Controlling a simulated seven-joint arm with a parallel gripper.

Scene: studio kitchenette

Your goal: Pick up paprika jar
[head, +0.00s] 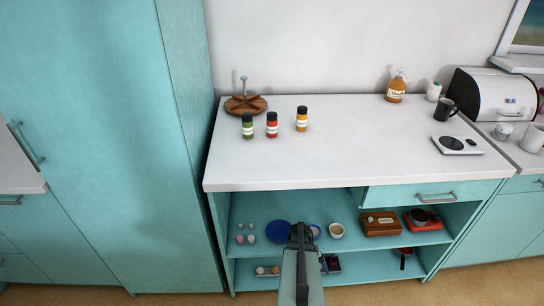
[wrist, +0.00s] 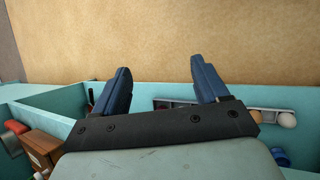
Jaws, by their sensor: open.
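Three small spice jars with black lids stand upright on the white countertop (head: 350,150). One has a green body (head: 247,127), one a red body (head: 272,126), and one a yellow-orange body (head: 302,119). Their labels are too small to read; the red one looks most like paprika. My gripper (head: 301,232) is low, in front of the open shelves and below the counter edge, well away from the jars. In the wrist view its two blue fingers (wrist: 160,75) are spread with nothing between them. No jar shows in the wrist view.
A round wooden rack (head: 246,105) stands behind the jars at the left. An amber bottle (head: 397,88), a black mug (head: 446,108) and a scale (head: 457,145) are at the right. The shelves hold a wooden box (head: 381,224) and dishes. The counter's middle and front are clear.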

